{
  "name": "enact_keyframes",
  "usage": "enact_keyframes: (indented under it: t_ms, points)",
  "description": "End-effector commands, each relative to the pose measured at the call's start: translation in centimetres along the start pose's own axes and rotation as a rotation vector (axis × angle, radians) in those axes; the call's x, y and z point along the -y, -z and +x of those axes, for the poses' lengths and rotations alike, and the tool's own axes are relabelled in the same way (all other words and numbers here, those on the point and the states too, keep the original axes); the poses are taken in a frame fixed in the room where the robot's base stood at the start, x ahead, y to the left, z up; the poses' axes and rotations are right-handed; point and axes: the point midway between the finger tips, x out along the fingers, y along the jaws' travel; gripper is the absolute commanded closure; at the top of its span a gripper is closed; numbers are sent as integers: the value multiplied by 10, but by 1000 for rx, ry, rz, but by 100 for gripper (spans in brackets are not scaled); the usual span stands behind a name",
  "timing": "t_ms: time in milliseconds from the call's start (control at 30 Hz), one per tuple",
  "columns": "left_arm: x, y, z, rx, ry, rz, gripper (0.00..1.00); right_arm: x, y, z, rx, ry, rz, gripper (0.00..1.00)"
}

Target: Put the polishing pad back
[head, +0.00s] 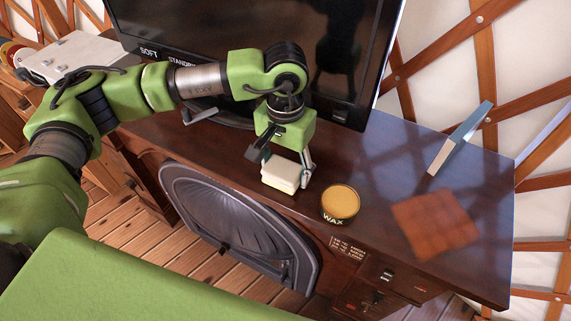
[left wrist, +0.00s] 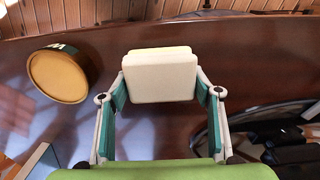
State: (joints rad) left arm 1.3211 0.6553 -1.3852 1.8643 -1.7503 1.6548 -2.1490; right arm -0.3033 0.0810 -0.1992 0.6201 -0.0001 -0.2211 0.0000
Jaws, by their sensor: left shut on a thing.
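The polishing pad, a cream block in two layers (head: 285,173), is between the fingers of my left gripper (head: 283,166), near the front edge of the dark wooden cabinet top (head: 375,225). In the left wrist view the pad (left wrist: 160,74) sits squarely between the two fingertips of the gripper (left wrist: 161,90). The gripper is shut on its sides. I cannot tell whether the pad's underside touches the wood. My right gripper is not in view.
A round yellow wax tin (head: 340,202) stands just right of the pad. A large dark screen (head: 330,50) stands at the back.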

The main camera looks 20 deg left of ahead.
Motion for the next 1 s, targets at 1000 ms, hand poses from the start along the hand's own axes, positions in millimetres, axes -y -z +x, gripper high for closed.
enact_keyframes:
  t_ms: [1000]
  points:
    - [-1, 2, -46, -8, 0, 1, 25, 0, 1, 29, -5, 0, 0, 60]
